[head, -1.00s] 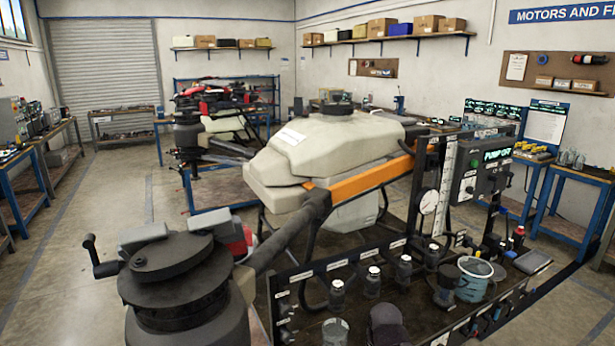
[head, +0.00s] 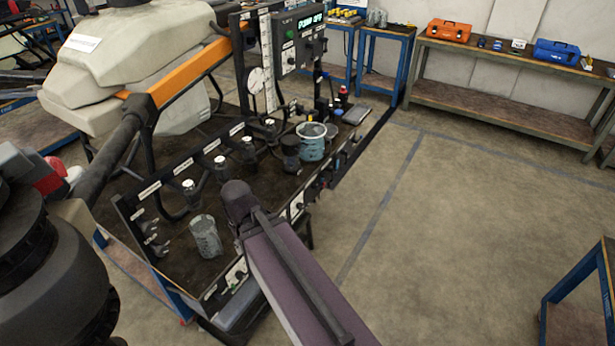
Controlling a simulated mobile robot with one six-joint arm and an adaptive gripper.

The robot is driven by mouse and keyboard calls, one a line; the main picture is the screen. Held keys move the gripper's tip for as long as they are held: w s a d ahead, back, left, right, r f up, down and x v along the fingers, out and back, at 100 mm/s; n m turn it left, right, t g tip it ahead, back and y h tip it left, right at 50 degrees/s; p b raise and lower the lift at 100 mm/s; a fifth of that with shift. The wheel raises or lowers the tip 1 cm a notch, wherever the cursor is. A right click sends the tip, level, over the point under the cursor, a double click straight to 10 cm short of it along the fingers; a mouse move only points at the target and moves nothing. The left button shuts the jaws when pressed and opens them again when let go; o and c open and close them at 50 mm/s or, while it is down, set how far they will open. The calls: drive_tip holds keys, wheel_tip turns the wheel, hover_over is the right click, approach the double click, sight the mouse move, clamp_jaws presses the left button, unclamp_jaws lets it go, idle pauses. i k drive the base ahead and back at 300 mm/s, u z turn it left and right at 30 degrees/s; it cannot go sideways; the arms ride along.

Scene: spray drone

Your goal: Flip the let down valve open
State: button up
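The spray drone (head: 145,45), pale with an orange bar (head: 190,70), stands at the upper left over a dark test bench (head: 175,258). The bench carries labelled fittings and several small white-capped bottles. I cannot tell which fitting is the let down valve; the labels are too small to read. A link of my own arm (head: 290,275) rises from the bottom and covers part of the bench's front edge. My gripper does not show.
A clear cup (head: 206,237) and a blue jug (head: 311,142) stand on the bench. A control box (head: 300,38) reads "PUMP OFF". Open floor (head: 440,230) lies to the right. A blue-legged table (head: 585,285) stands at the lower right, a long workbench (head: 500,100) behind.

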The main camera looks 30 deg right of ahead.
sight(313, 186)
drive_tip(key=k, duration=1.3)
drive_tip(key=z, duration=0.45)
drive_tip(key=i, duration=2)
drive_tip(key=u, duration=0.6)
